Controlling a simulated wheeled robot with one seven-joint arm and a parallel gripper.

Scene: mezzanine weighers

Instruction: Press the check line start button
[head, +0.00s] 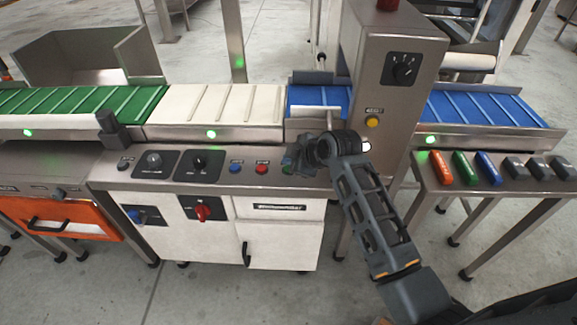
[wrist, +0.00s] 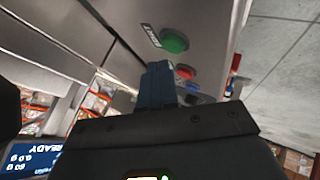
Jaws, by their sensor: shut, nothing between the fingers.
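In the head view my gripper (head: 292,165) is over the right part of the control panel (head: 219,182) and hides most of the green button. My gripper (wrist: 157,68) is shut and empty, its fingertips close to the green button; I cannot tell whether they touch it. A red button (head: 262,168) and a blue button (head: 236,167) sit to the left on the panel. The red button (wrist: 185,72) also shows in the wrist view.
Black dials (head: 199,165) are further left on the panel. A grey tower (head: 392,90) with a yellow button (head: 372,122) rises behind my arm. A side table (head: 500,175) at right holds coloured and grey items. Conveyor belts run behind the panel.

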